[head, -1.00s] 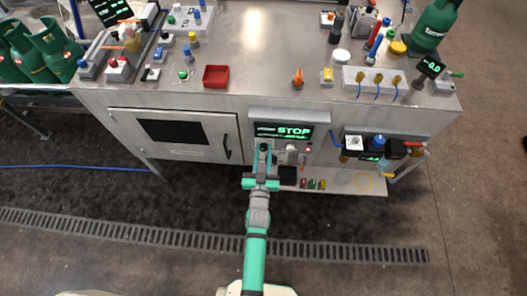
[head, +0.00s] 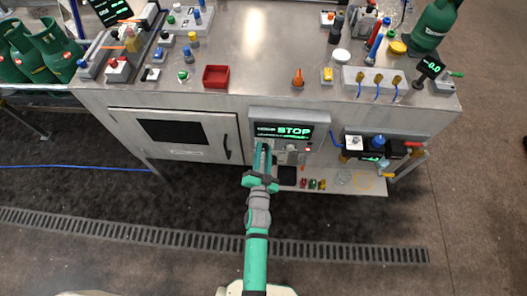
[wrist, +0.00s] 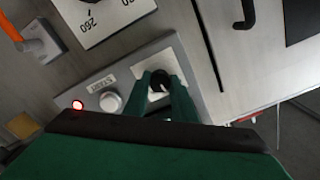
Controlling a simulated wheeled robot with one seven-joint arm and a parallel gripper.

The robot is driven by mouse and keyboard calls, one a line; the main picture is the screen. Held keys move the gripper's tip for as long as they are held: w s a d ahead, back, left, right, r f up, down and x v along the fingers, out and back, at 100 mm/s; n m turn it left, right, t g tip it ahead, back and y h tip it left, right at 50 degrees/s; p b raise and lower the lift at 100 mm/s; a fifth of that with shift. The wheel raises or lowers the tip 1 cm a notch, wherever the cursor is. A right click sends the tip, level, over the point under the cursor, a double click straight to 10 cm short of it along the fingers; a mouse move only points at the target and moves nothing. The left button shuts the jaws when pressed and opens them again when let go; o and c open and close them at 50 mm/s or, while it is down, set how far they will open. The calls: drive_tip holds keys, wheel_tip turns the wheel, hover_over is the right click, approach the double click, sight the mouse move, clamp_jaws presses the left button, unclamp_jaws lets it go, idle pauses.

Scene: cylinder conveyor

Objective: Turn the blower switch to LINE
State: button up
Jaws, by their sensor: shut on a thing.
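The blower switch is a black round knob (wrist: 159,80) with a light pointer mark, on a pale plate (wrist: 145,66) of the grey control box. My gripper (wrist: 160,84) is shut on the knob, one green finger on each side. The plate's position words are not readable. In the head view my gripper (head: 264,150) reaches the lower left of the control box (head: 258,114) and hides the knob. The display (head: 292,132) above reads STOP in green.
Next to the switch in the wrist view are a white round button (wrist: 110,103) by a START label and a lit red lamp (wrist: 77,105). A cabinet door with a black handle (head: 227,147) is left of the box. A low shelf (head: 345,183) lies below right.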

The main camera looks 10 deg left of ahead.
drive_tip(key=shift+m, duration=0.9)
drive_tip(key=o, duration=1)
drive_tip(key=shift+o, duration=0.2)
drive_tip(key=shift+s, duration=0.15)
drive_tip(key=s, duration=1)
drive_tip(key=shift+s+d, duration=0.3)
drive_tip(key=shift+d, duration=0.05)
